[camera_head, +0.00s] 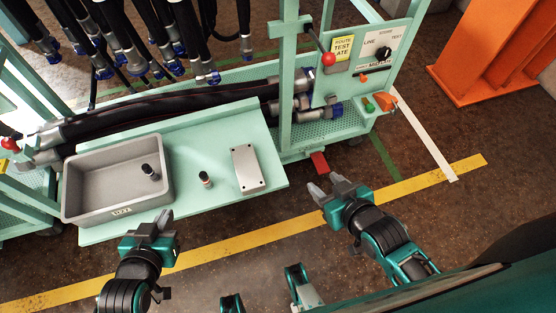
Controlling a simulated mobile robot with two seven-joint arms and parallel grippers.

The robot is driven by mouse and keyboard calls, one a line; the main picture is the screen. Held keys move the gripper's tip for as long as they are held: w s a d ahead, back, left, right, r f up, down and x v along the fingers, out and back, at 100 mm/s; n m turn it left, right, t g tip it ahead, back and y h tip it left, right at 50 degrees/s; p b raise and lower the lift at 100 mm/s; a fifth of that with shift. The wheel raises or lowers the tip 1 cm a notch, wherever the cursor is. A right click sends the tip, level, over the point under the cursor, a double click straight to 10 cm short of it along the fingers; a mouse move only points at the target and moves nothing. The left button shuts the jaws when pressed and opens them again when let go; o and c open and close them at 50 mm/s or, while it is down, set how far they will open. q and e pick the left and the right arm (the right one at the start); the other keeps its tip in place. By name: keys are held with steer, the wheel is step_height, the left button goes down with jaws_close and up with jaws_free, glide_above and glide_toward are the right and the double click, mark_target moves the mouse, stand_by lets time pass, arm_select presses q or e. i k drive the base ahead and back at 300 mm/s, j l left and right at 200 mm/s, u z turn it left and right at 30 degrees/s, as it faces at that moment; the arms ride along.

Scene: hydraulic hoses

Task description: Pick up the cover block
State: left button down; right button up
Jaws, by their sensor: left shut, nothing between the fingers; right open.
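The cover block is most likely the flat, light grey rectangular plate (247,168) with small holes at its corners. It lies on the right part of the mint-green shelf (210,142). My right gripper (322,189) is open and empty, off the shelf's right end and to the right of the plate, apart from it. My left gripper (157,222) is shut with nothing in it, near the shelf's front edge and below the grey tray, apart from the plate.
A grey tray (68,190) on the shelf's left holds a small dark cylindrical fitting (149,171). Another small fitting (206,179) stands between tray and plate. Thick black hoses (180,103) run behind the shelf. A green post (287,70) and control panel (376,55) rise at the back right.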

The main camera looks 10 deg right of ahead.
mark_target(249, 176)
steer(key=l+u, duration=0.3)
steer(key=u, duration=0.15)
steer(key=l+u, duration=0.85)
steer(key=i+j, duration=0.05)
steer(key=j, duration=0.05)
